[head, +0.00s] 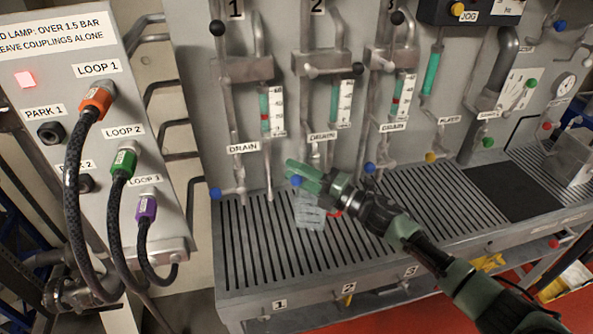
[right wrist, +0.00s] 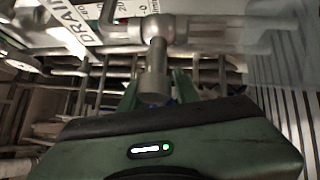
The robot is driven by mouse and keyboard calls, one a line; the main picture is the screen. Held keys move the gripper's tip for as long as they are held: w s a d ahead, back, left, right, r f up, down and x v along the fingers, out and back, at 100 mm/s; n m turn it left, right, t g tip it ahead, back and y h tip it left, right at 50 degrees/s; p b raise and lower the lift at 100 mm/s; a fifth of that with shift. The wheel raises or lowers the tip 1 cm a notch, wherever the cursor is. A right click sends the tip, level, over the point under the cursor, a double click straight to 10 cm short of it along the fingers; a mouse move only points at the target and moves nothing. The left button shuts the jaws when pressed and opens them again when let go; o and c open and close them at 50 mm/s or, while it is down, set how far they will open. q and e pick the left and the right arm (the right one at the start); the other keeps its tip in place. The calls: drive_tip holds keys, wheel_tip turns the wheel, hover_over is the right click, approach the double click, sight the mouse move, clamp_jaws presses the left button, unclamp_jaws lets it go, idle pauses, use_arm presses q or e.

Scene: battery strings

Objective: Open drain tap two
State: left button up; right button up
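Drain tap two's blue-ended handle (head: 296,181) shows under the second "DRAIN" label (head: 322,136), above the slatted tray. My right gripper (head: 314,178) is at this tap, its green fingers beside the handle. In the right wrist view the fingers (right wrist: 156,92) stand apart on either side of a grey pipe end (right wrist: 153,80), with a bit of blue behind it. I cannot tell whether they touch the tap. A pale tag (head: 310,214) hangs just below the gripper and is partly covered.
Drain tap one (head: 215,193) is to the left and drain tap three (head: 370,168) close to the right. The slatted tray (head: 250,262) lies below. A panel with hoses in LOOP 1 (head: 97,97), LOOP 2 and LOOP 3 and a lit red lamp (head: 25,79) stands at the left.

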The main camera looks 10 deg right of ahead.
clamp_jaws()
drive_tip(key=shift+s+a+f, duration=0.1)
drive_tip(key=shift+s+f, duration=0.05)
drive_tip(key=shift+f, duration=0.05)
idle(1.2)
